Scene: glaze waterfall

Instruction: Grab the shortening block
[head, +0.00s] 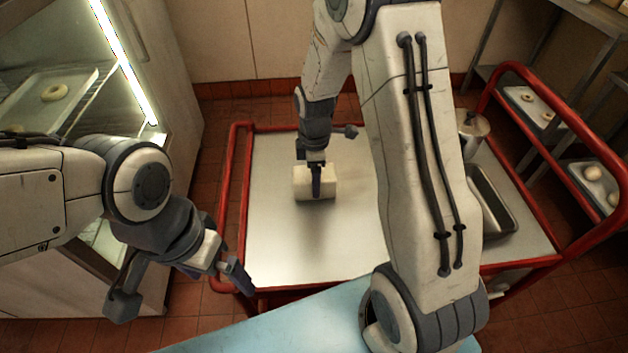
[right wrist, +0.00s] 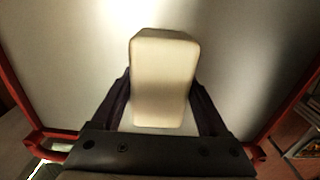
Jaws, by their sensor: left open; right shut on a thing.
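The shortening block (head: 325,183) is a pale cream block on the metal top of the red-framed cart (head: 275,235). My right gripper (head: 316,185) reaches down to it from above and is shut on it. In the right wrist view the block (right wrist: 163,80) sits between the two dark fingers of my right gripper (right wrist: 163,108), one finger along each side. I cannot tell whether the block is lifted off the cart top.
A metal pan (head: 490,200) and a cylindrical metal container (head: 473,128) stand on the cart's right side, partly behind my right arm. A lit cabinet with a tray (head: 40,105) and a ring-shaped dough piece is at left. Racks with trays (head: 535,112) stand at right.

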